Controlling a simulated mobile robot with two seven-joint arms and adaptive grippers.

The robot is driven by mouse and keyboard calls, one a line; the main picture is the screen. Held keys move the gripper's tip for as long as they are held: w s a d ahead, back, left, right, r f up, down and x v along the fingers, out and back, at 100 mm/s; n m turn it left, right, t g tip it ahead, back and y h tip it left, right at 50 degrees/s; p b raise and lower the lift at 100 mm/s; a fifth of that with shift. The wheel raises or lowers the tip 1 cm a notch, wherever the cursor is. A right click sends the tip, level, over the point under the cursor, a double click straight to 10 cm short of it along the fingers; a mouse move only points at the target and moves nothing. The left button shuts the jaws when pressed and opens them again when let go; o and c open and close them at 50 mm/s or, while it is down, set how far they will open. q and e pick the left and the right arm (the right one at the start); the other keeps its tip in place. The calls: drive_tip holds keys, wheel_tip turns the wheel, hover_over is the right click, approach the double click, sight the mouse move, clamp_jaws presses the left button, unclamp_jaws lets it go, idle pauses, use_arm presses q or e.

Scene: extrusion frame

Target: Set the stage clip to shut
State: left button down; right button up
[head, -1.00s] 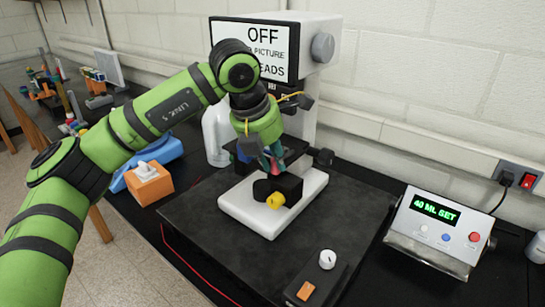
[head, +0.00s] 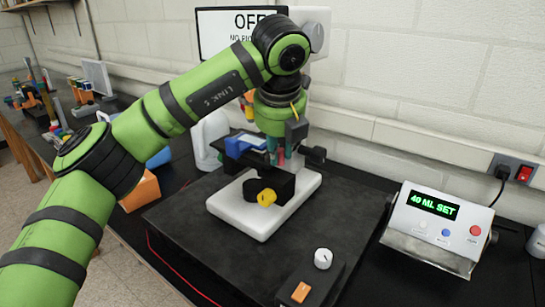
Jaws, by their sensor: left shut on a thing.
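The microscope has a white base (head: 235,217), a dark stage (head: 248,162) above it and a yellow knob (head: 267,198) low at the front. A blue part (head: 236,148) and a pale blue-white plate show at the stage's left. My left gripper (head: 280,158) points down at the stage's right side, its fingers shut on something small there. By its place this is the stage clip, but the fingers and wrist hide it, so its setting cannot be read. My right gripper is not in view.
A dark mat (head: 180,225) lies under the microscope. A control box with a white dial (head: 323,258) and orange switch stands in front. A display unit (head: 438,225) reading "40 ML SET" is at the right. A white bottle (head: 208,138) and an orange block (head: 140,190) stand left.

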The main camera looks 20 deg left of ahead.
use_arm(q)
drive_tip(key=shift+w+d+n+y, duration=0.2)
drive_tip(key=shift+n, duration=0.4)
drive_tip(key=shift+w+d+n+y, duration=0.15)
drive_tip(key=shift+w+n+y, duration=0.05)
drive_tip(key=shift+n, duration=0.4)
drive_tip(key=shift+w+d+n+g+y, duration=0.15)
drive_tip(key=shift+w+n+g+y, duration=0.2)
drive_tip(key=shift+n, duration=0.55)
drive_tip(key=c, duration=1.2)
unclamp_jaws()
drive_tip(key=shift+w, duration=0.1)
drive_tip(key=shift+o, duration=0.2)
drive_tip(key=v, duration=1.2)
